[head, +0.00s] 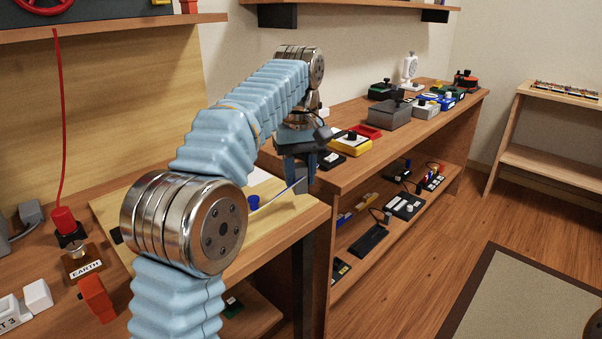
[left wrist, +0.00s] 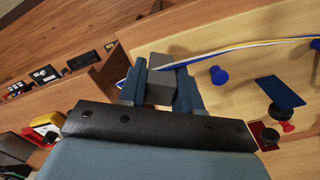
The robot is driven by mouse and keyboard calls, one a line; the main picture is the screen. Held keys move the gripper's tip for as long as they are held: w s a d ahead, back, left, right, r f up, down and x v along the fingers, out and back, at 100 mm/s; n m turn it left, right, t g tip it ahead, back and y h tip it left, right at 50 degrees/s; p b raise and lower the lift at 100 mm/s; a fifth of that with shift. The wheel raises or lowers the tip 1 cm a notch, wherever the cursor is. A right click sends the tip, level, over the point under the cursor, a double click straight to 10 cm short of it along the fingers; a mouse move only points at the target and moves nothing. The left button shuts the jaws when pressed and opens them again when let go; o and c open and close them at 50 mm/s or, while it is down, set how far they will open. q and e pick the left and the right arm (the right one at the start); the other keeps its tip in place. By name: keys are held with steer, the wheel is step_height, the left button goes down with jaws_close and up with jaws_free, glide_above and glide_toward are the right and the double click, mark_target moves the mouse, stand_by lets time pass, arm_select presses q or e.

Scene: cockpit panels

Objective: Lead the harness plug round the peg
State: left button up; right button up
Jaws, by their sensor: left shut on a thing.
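My left gripper (head: 298,180) is shut on the grey harness plug (left wrist: 160,88), which sits between its two blue fingers in the left wrist view. A cable of blue, white and yellow wires (left wrist: 235,46) runs from the plug to the right in that view. A blue peg (left wrist: 217,75) stands on the light wooden board beside the cable, with a gap showing between them. The head view shows the blue peg (head: 253,202) left of the gripper, and a blue wire beside it. My arm hides part of the board there. My right gripper is not in view.
A red peg (left wrist: 288,127) and a dark blue plate (left wrist: 280,92) are on the board. A yellow box (head: 351,144) and a red tray (head: 366,132) stand on the bench behind the gripper. An EARTH block (head: 84,266) stands at the left.

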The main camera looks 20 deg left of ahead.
arm_select(q)
steer(key=shift+w+a, duration=0.65)
steer(key=shift+a, duration=0.7)
steer(key=shift+w+a, duration=0.6)
steer(key=shift+a, duration=0.75)
steer(key=shift+w+a, duration=0.65)
steer(key=shift+a, duration=0.7)
steer(key=shift+a, duration=0.1)
